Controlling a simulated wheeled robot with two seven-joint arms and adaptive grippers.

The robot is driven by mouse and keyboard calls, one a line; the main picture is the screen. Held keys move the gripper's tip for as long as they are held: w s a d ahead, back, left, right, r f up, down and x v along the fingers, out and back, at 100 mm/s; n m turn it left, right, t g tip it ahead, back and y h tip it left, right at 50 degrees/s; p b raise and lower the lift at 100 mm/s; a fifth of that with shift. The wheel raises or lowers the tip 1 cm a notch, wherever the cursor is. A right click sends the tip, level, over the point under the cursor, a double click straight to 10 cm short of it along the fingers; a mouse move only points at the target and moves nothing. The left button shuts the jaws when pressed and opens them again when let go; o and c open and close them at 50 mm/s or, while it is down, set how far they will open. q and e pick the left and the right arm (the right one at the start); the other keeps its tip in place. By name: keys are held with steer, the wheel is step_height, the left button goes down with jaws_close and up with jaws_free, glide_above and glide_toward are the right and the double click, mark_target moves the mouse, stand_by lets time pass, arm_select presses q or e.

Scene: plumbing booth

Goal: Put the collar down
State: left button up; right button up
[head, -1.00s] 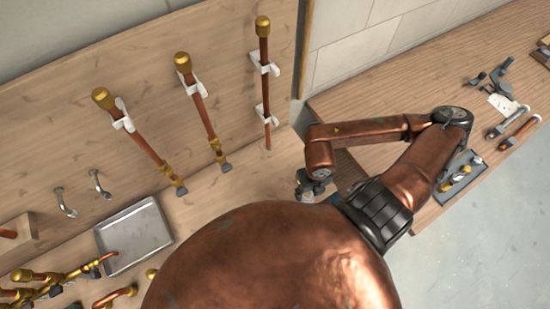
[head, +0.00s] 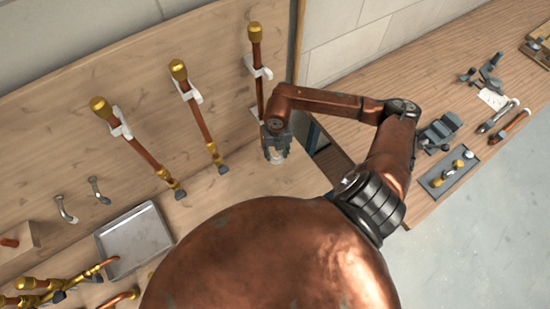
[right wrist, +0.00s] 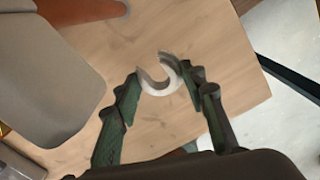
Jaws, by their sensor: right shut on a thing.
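My right gripper (head: 276,146) is in front of the back board, at the lower end of the rightmost upright copper pipe (head: 257,60). It is shut on a pale grey, C-shaped collar (right wrist: 157,91). In the right wrist view the collar sits between the fingertips of the gripper (right wrist: 162,76), its open side facing up in the picture, over bare wood. In the head view only a small pale part of the collar (head: 277,156) shows under the fingers. I cannot tell whether the collar touches the wood. My left gripper is not in view.
Two more brass-capped pipes (head: 143,146) (head: 198,110) hang on the board to the left. A metal tray (head: 135,240) lies at lower left near brass fittings. A side bench (head: 350,135) at right holds tools and a dark tray (head: 450,172). The wood right of the gripper is clear.

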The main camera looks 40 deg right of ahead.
steer(key=shift+w+f, duration=0.5)
steer(key=shift+f, duration=0.3)
steer(key=shift+s+f, duration=0.1)
steer(key=shift+f, duration=0.55)
step_height(320, 180, down, 4)
steer(key=shift+r+p, duration=0.15)
steer(key=shift+p, duration=0.2)
steer(key=shift+w+f, duration=0.25)
steer(key=o, duration=1)
steer(key=shift+r, duration=0.15)
step_height(320, 180, up, 12)
steer(key=p, duration=0.8)
